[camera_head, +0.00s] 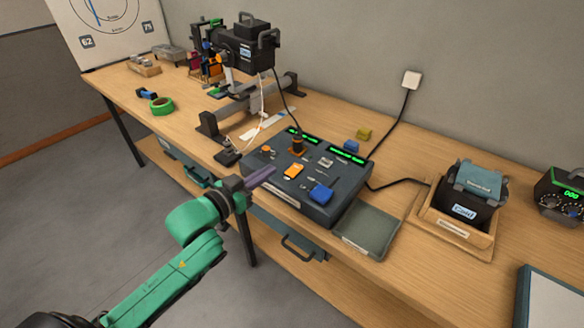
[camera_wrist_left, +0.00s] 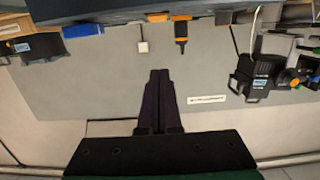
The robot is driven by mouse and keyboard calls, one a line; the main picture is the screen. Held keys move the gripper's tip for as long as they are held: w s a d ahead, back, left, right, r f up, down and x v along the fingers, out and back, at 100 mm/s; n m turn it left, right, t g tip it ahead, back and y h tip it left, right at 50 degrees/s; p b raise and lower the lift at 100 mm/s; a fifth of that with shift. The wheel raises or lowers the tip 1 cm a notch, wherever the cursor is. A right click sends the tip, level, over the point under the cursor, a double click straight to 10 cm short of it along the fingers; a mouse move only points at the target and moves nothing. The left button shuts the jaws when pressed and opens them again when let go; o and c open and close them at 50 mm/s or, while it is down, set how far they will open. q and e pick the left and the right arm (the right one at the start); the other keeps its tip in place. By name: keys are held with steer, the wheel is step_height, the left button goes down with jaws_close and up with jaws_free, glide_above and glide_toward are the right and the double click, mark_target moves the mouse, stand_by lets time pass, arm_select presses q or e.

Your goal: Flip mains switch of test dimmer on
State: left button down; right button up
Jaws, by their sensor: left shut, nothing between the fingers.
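The dark dimmer console (camera_head: 340,200) sits on the wooden bench, with two lit green displays along its back. Its top carries an orange block (camera_head: 293,172), a blue block (camera_head: 321,194), a small round orange knob (camera_head: 267,149) and an orange-based black post (camera_head: 297,146). I cannot single out the mains switch. My left gripper (camera_head: 272,171) is shut and empty, its purple fingers at the console's front left side; contact is unclear. In the left wrist view the closed fingers (camera_wrist_left: 160,75) point toward the console's dark edge (camera_wrist_left: 150,10). My right gripper is out of view.
A grey-green pad (camera_head: 367,232) lies right of the console. A wooden tray (camera_head: 450,237) holds a black unit. A lamp on a rail (camera_head: 245,108) stands behind left. Cables run to a wall socket (camera_head: 411,79). A drawer handle (camera_head: 297,250) juts out below the bench front.

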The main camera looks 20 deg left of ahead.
arm_select(q)
steer(key=shift+w, duration=0.1)
steer(key=p, duration=0.2)
glide_above(292, 172)
steer(key=shift+s+a+f, duration=0.2)
steer(key=shift+s+f, duration=0.2)
steer(key=shift+f, duration=0.05)
steer(key=f, duration=0.2)
steer(key=w+f, duration=0.1)
steer(key=f, duration=0.1)
steer(key=shift+d+p, duration=0.2)
steer(key=shift+p, duration=0.1)
steer(key=shift+s+f, duration=0.1)
steer(key=shift+f, duration=0.15)
